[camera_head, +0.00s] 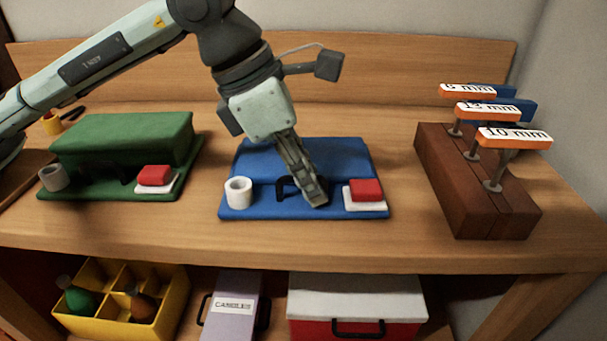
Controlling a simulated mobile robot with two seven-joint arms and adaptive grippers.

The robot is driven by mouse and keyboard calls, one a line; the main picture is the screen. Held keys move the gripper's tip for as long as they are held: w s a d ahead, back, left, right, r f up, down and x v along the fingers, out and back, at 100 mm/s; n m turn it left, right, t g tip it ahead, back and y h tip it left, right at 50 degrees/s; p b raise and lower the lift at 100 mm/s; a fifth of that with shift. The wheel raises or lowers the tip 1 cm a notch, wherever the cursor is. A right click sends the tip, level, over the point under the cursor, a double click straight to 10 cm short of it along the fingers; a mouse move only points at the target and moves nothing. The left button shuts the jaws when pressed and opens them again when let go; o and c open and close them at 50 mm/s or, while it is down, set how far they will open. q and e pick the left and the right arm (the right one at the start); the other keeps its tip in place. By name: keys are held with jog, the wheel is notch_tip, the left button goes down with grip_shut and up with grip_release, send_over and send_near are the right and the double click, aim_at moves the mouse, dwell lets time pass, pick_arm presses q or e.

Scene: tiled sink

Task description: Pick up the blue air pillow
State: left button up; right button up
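A blue padded block (262,160) on a flat blue base (330,212) lies at the middle of the wooden bench; it is the only large blue thing, and I cannot tell whether it is an air pillow. A black handle (283,188) stands at its front. My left gripper (316,199) reaches down from above over the block's front, its fingertips low beside the handle. The fingers are seen edge-on and look close together; whether they touch or hold the handle cannot be told. My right gripper is out of view.
A white roll (238,192) and a red block (366,190) on white sit on the blue base. A similar green set (120,140) is left. A brown block (470,185) with labelled orange-fronted handles is right. Below are a yellow crate (115,323) and a red-and-white box (355,287).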

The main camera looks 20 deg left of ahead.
pick_arm(q)
grip_shut()
jog(key=shift+w+r, duration=0.1)
dwell(0.4)
